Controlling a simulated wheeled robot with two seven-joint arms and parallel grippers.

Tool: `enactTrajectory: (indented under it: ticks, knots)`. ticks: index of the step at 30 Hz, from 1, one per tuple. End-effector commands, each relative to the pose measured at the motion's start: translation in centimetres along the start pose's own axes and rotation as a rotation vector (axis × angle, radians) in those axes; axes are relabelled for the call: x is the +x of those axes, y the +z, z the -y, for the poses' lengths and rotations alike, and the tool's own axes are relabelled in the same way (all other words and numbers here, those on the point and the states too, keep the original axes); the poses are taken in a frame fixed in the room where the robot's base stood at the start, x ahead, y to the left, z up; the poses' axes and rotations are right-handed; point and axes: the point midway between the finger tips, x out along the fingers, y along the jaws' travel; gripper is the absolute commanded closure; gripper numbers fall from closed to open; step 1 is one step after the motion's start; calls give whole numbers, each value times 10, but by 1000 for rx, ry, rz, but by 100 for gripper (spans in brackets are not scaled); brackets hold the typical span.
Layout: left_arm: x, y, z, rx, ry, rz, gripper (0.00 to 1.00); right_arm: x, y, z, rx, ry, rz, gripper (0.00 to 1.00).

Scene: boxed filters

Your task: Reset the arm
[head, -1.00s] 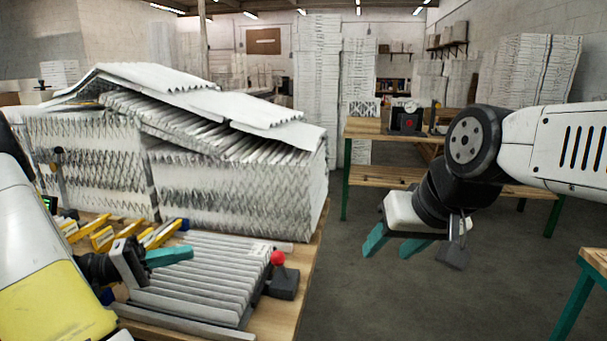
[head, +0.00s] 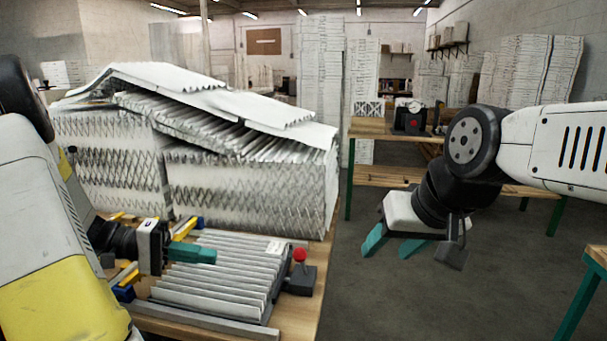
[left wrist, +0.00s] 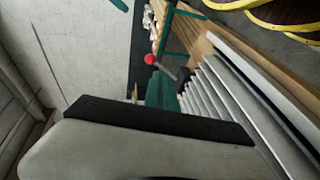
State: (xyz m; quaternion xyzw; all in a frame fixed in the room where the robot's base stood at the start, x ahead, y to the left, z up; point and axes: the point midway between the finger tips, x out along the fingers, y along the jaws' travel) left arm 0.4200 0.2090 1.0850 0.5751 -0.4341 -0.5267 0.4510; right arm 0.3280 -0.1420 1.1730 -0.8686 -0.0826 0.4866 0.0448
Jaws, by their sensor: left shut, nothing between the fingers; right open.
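My left gripper (head: 192,253) is shut with nothing in its teal fingers. My right gripper (head: 388,243) is open and empty, in the air over the floor to the right of the table.
Large stacks of white pleated filters (head: 250,190) fill the table behind. Yellow and blue clamps lie near the left gripper. A wooden bench (head: 365,128) stands farther back. Grey floor (head: 370,300) between the tables is clear.

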Motion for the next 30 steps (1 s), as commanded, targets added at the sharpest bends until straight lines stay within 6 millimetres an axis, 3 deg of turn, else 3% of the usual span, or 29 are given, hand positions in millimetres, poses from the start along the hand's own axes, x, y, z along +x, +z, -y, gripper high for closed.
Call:
enactTrajectory:
  ticks: [5, 12, 21, 30]
  knots:
    - [27, 22, -16, -19, -201, 105, 100, 0, 0, 0, 0, 0, 0, 49]
    - [53, 65, -36, 13, -640, 168, 100, 0, 0, 0, 0, 0, 0, 49]
    - [48, 90, -68, 233, -1053, -72, 100, 0, 0, 0, 0, 0, 0, 49]
    - [40, 93, -100, 413, -1121, -323, 100, 0, 0, 0, 0, 0, 0, 49]
